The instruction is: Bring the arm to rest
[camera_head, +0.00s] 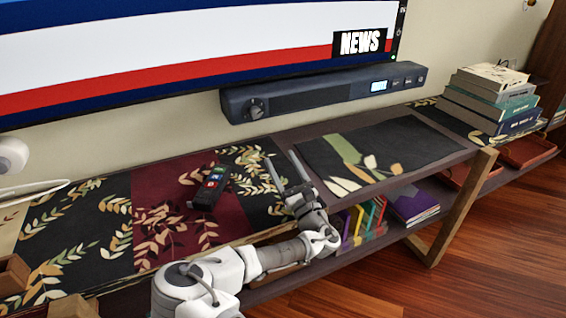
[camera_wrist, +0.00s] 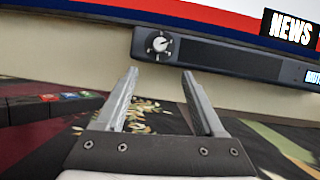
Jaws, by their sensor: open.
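My gripper (camera_head: 286,172) is at the end of my arm, above the shelf top near its middle. Its two fingers are apart with nothing between them, and they point toward the wall. In the wrist view my gripper (camera_wrist: 158,85) is also open and empty, with the soundbar beyond its fingertips. My arm reaches in from the bottom of the head view, over the front edge of the shelf.
A dark remote-like object (camera_head: 209,187) lies on the red leaf-patterned panel (camera_head: 160,185), left of my gripper. The soundbar (camera_head: 320,92) hangs under the television (camera_head: 180,50). Books (camera_head: 490,100) are stacked at the right.

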